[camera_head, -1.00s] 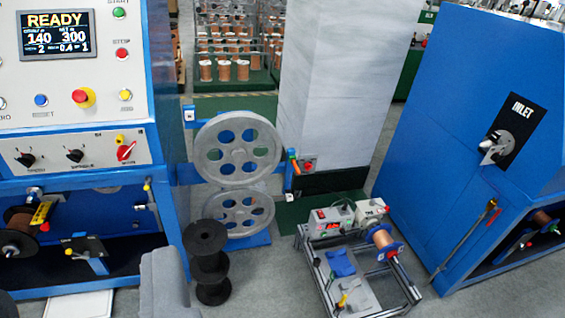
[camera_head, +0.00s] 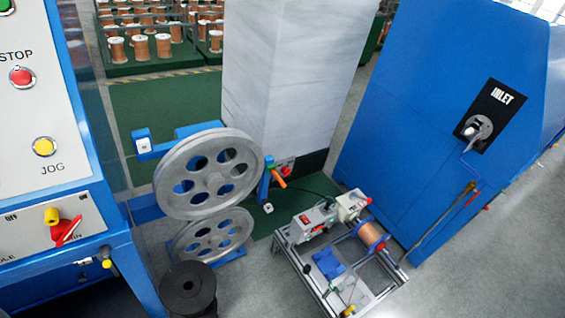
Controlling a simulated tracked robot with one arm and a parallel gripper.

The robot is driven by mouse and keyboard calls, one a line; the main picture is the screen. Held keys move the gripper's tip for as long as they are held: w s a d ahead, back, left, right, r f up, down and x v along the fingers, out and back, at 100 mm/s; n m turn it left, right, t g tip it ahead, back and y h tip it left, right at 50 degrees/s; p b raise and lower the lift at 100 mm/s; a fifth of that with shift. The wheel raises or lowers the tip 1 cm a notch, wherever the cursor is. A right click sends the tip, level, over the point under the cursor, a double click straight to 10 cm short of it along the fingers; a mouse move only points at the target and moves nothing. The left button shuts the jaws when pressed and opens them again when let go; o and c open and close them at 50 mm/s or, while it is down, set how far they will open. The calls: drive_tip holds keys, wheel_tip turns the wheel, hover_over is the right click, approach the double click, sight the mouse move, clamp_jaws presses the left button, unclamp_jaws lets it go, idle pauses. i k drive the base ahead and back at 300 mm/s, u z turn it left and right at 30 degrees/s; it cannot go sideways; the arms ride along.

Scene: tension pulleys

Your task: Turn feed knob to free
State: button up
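No knob that I can identify as the feed knob shows at this moment. The control panel (camera_head: 30,225) is cut off at the left edge. Its visible part carries a red rotary switch (camera_head: 64,230) with a yellow padlock-like piece (camera_head: 51,215) and partly cut-off labels. Above are a red STOP button (camera_head: 21,77) and a yellow JOG button (camera_head: 44,147). My gripper is not in view. Two grey pulley wheels stand one above the other, the upper pulley (camera_head: 196,204) nearer and the lower pulley (camera_head: 193,250) partly hidden.
A black spool (camera_head: 204,292) stands at the bottom, in front of the pulleys. A metal-framed bench (camera_head: 296,268) with a copper spool (camera_head: 370,237) stands to the right. A white pillar (camera_head: 285,95) rises behind. A blue INLET cabinet (camera_head: 425,130) fills the right. Grey floor is clear at lower right.

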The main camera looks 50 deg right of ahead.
sight(285, 171)
drive_tip(key=z, duration=0.5)
drive_tip(key=i, duration=1)
drive_tip(key=z, duration=0.8)
drive_tip(key=i, duration=0.25)
drive_tip(key=z, duration=0.2)
drive_tip(key=k, duration=0.75)
drive_tip(key=z, duration=0.2)
drive_tip(key=i, duration=0.8)
drive_tip(key=u, duration=0.1)
